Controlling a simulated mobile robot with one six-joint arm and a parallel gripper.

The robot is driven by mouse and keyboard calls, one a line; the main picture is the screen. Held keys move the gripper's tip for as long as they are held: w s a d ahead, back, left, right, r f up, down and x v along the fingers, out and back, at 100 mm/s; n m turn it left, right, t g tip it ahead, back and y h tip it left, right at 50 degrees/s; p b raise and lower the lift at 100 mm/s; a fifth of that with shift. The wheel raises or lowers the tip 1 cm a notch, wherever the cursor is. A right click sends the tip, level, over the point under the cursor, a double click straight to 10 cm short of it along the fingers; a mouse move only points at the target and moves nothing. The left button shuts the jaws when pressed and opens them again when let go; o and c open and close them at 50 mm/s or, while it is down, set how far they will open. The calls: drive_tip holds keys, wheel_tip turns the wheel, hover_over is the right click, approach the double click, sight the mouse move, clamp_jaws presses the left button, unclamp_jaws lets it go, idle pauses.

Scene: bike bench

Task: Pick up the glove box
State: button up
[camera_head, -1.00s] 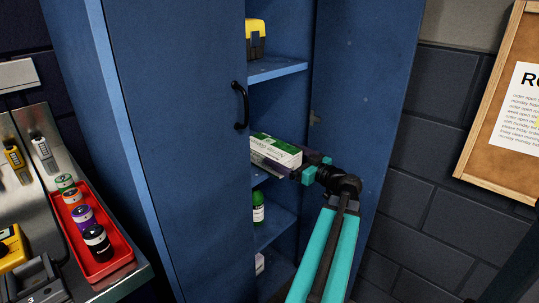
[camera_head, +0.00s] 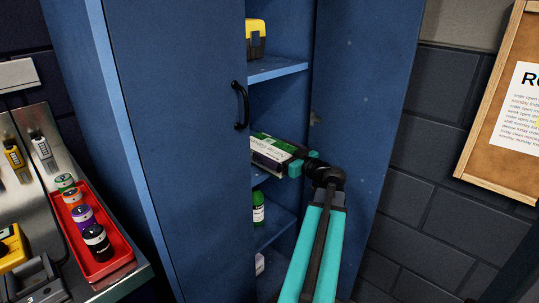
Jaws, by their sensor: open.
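The glove box (camera_head: 268,146), a white and green carton, lies on a middle shelf inside the blue cabinet. Its left part is hidden behind the cabinet's left door. My gripper (camera_head: 289,163) is at the right end of the box, reaching in through the opening. Its jaws are open, with a teal and dark finger overlapping the box's right end. I cannot tell whether the fingers touch the box.
The left cabinet door (camera_head: 180,140) with its black handle (camera_head: 240,106) covers part of the shelves. A yellow case (camera_head: 256,38) sits on the shelf above, and a green bottle (camera_head: 258,209) stands below. A red tray (camera_head: 104,249) with several small bottles is at left.

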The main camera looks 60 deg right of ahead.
sight(273, 147)
drive_tip(key=shift+w+d, duration=0.1)
drive_tip(key=shift+w, duration=0.3)
drive_tip(key=c, duration=1)
drive_tip(key=shift+r, duration=0.2)
drive_tip(key=shift+r+p, duration=0.6)
drive_tip(key=shift+r, duration=4.25)
